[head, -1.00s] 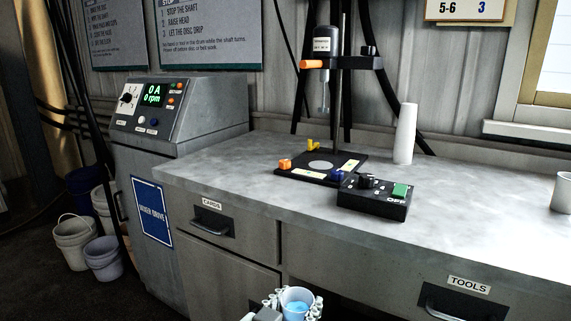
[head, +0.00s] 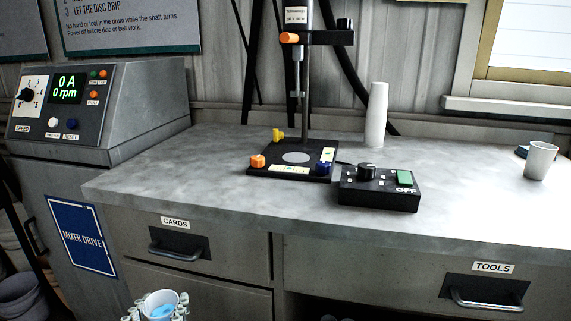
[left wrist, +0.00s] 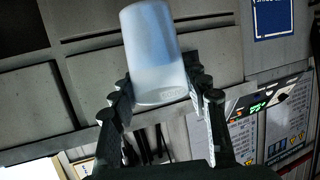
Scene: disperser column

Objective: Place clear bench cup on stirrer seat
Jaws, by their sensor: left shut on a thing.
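The clear bench cup (head: 155,298) shows at the bottom of the head view with blue liquid inside. My left gripper (head: 163,311) is shut around it, below the level of the bench top. In the left wrist view the translucent cup (left wrist: 154,55) sits between both fingers of the gripper (left wrist: 166,98). The stirrer seat (head: 296,157) is a bare grey disc on a black base plate (head: 262,170) on the bench. The stirrer (head: 297,45) and its shaft hang above the plate. My right gripper is not in view.
A black control box (head: 378,189) with a green switch reading OFF stands right of the base plate. A white cup stack (head: 376,115) stands behind it, and a white mug (head: 540,160) at far right. The bench front edge and drawers lie between the held cup and the seat.

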